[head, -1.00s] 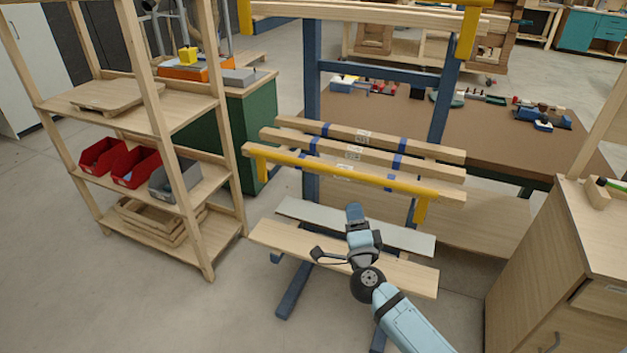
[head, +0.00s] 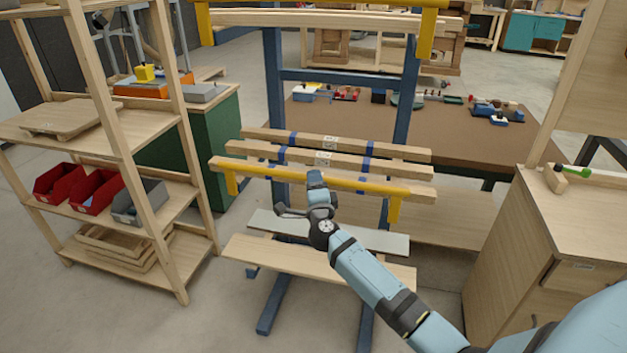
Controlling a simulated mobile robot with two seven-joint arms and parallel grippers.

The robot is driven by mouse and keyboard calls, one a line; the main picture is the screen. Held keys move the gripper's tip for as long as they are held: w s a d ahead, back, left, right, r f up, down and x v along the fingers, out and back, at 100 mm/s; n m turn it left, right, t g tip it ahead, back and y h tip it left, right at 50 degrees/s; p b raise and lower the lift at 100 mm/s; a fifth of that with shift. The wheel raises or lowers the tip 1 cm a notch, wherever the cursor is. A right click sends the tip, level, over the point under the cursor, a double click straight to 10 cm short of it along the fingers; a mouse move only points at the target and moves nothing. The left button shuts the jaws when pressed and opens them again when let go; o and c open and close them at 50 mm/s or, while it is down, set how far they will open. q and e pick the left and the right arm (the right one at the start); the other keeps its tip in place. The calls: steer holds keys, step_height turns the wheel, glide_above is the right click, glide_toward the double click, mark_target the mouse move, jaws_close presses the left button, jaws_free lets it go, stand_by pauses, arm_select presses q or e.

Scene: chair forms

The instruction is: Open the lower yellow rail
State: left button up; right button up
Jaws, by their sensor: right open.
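The lower yellow rail (head: 262,170) runs across the blue rack, in front of wooden bars, with short yellow ends bent down at left and right. My right gripper (head: 299,196) is open and empty. One finger points up and overlaps the middle of the rail in the head view; the other points left below it. I cannot tell whether the finger touches the rail. An upper yellow rail (head: 425,35) crosses the top of the rack. My left gripper is not in view.
Wooden bars (head: 395,153) lie behind the lower rail, and boards (head: 300,262) lie on the rack below. A wooden shelf (head: 150,140) with red and grey bins stands left. A wooden cabinet (head: 510,260) stands close at right.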

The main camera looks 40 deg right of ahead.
steer(key=shift+x, duration=1)
